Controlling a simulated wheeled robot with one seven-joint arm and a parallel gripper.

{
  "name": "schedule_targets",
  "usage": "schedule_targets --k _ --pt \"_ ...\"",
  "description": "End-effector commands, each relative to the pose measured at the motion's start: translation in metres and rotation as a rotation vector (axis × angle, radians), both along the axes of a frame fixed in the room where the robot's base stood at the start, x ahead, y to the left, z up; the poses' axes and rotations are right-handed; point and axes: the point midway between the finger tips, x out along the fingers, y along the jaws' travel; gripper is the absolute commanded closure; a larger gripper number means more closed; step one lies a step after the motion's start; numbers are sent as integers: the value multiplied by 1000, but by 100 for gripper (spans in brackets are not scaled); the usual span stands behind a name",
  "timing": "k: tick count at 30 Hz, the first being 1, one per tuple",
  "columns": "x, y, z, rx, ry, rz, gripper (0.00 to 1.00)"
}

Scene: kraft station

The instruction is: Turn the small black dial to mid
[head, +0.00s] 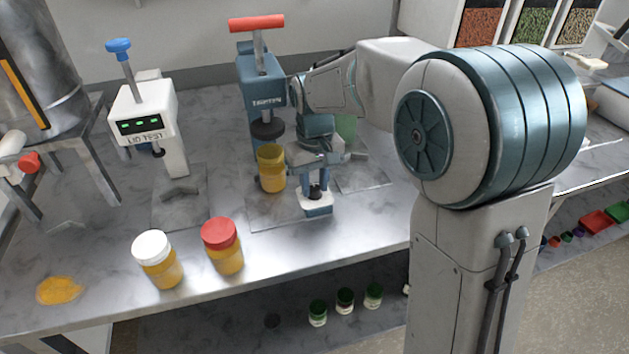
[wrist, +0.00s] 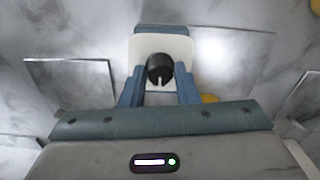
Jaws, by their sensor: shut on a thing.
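The small black dial (wrist: 160,69) is a round knob with a white pointer line that points down in the wrist view, towards my gripper's palm. It sits on a white-topped, blue-sided box (head: 317,207) on the bench, and also shows in the head view (head: 316,191). My gripper (head: 316,178) is low over the box, with one blue finger on each side of the dial, shut on it. In the wrist view, the gripper (wrist: 159,84) partly hides the near part of the box. Any scale marks around the dial cannot be made out.
A teal press (head: 260,78) with a red handle stands behind, with an open yellow jar (head: 271,170) below it, close left of my gripper. A white lid tester (head: 142,118) stands left. White-lidded (head: 158,262) and red-lidded (head: 223,248) jars stand near the front edge. A yellow spill (head: 60,290) lies front left.

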Motion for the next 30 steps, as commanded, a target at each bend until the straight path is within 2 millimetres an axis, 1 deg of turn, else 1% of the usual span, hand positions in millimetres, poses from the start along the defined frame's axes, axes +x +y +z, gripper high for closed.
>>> schedule_targets --k 9,10,11,12,20,23,26,30 --pt "1 0 0 1 -2 -1 95" --pt "1 0 0 1 -2 -1 70" --pt "1 0 0 1 -2 -1 61" --pt "1 0 0 1 -2 0 51" --pt "0 0 0 0 -1 0 51" --pt "1 0 5 1 -2 0 51" --pt "1 0 16 2 -4 0 51" --pt "1 0 46 2 -6 0 51"
